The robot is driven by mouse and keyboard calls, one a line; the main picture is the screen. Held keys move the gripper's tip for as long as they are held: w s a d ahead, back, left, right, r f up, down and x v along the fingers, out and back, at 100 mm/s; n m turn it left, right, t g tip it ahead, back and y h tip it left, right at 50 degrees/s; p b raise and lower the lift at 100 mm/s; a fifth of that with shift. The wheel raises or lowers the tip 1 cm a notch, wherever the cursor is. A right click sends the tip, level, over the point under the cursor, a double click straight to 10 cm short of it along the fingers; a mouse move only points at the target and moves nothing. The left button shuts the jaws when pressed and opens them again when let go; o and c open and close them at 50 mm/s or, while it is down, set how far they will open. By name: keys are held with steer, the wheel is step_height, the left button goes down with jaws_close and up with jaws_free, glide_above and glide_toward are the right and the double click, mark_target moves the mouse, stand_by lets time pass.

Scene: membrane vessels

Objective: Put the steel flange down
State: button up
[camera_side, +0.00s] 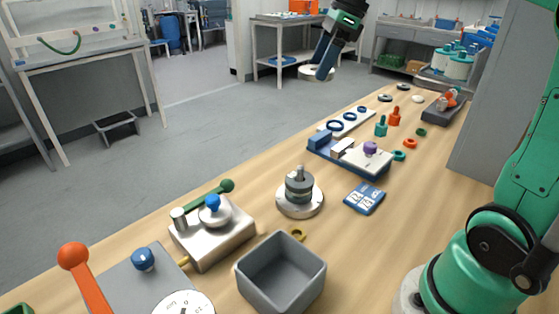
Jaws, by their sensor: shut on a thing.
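My gripper (324,72) hangs in the air at the upper middle of the side view, over the far left edge of the wooden bench. It is shut on the steel flange (308,74), a pale round disc that shows at the fingertips. The fingers hide part of the flange. The flange appears raised well clear of the bench top, with the grey floor and a far table behind it.
The wooden bench (400,215) carries a round steel base with stacked dark rings (299,190), a grey open bin (281,273), a metal block with a blue knob (212,225), a blue fixture (350,155) and a blue card (364,197). Bare wood shows between them.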

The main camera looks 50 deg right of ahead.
glide_above(324, 179)
step_height(324, 179, down, 6)
steer(key=f, duration=1)
steer(key=s+d+f, duration=0.1)
steer(key=f, duration=0.4)
steer(key=shift+f, duration=0.35)
steer(key=shift+a+f, duration=0.1)
steer(key=shift+f, duration=1.95)
steer(key=shift+f, duration=0.1)
steer(key=o, duration=1.4)
